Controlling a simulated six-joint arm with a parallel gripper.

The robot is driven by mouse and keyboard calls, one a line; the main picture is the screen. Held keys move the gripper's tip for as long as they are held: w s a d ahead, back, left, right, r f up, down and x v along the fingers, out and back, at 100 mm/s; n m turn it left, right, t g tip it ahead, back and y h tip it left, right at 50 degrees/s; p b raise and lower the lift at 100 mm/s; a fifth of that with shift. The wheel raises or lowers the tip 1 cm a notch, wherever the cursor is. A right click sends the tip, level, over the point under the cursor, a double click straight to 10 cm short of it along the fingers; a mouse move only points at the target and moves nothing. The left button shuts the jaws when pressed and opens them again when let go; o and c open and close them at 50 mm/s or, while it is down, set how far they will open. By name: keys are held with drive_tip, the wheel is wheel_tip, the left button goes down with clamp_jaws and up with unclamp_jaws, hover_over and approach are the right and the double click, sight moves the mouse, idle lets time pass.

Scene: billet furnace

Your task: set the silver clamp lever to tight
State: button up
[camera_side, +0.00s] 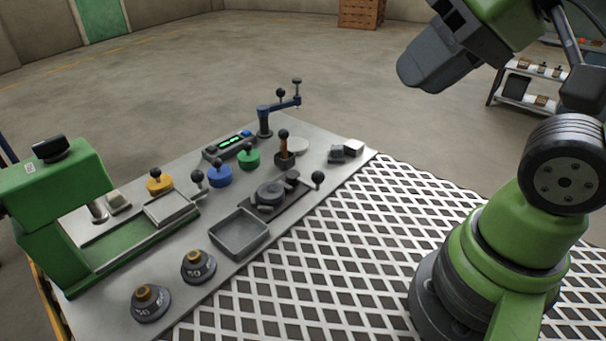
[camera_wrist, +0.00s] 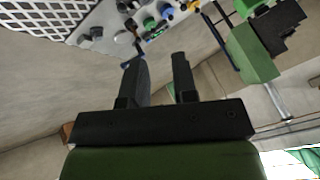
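No lever is plainly silver. One candidate is the grey ball-ended lever (camera_side: 198,177) at the right end of the green machine's tray in the side view. Another is the black-ball lever (camera_side: 318,178) beside a dark grey round fixture (camera_side: 270,193) on a rail. I cannot tell which is the clamp lever or whether either is tight. My gripper (camera_side: 428,72) is high above the floor behind the bench, well away from both. In the wrist view my gripper (camera_wrist: 158,58) has its two fingers apart with nothing between them; the levers there are too small to tell apart.
The grey bench (camera_side: 215,277) also holds yellow (camera_side: 159,183), blue (camera_side: 220,176) and green (camera_side: 249,159) knobbed domes, a brown-handled lever (camera_side: 284,143), a blue crank post (camera_side: 264,122), an empty tray (camera_side: 240,236), weights (camera_side: 150,304) and a green machine (camera_side: 60,190). The white lattice (camera_side: 330,260) is clear.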

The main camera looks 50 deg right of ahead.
drive_tip(key=shift+w, duration=0.2)
drive_tip(key=c, duration=0.4)
drive_tip(key=shift+w+n+g, duration=0.3)
drive_tip(key=shift+n, duration=0.4)
clamp_jaws()
drive_tip(key=w+a+f+n+g+h, duration=0.1)
drive_tip(key=w+f+n+g+h, duration=0.1)
drive_tip(key=w+f+n, duration=0.4)
drive_tip(key=w+a+f+n+g+h, duration=0.2)
drive_tip(key=w+f+n, duration=0.5)
drive_tip(key=n, duration=1)
drive_tip(key=shift+w+a+f+g+h, duration=0.15)
drive_tip(key=shift+w+a+g+h, duration=0.1)
drive_tip(key=shift+w+g+h, duration=0.6)
drive_tip(key=shift+w, duration=0.1)
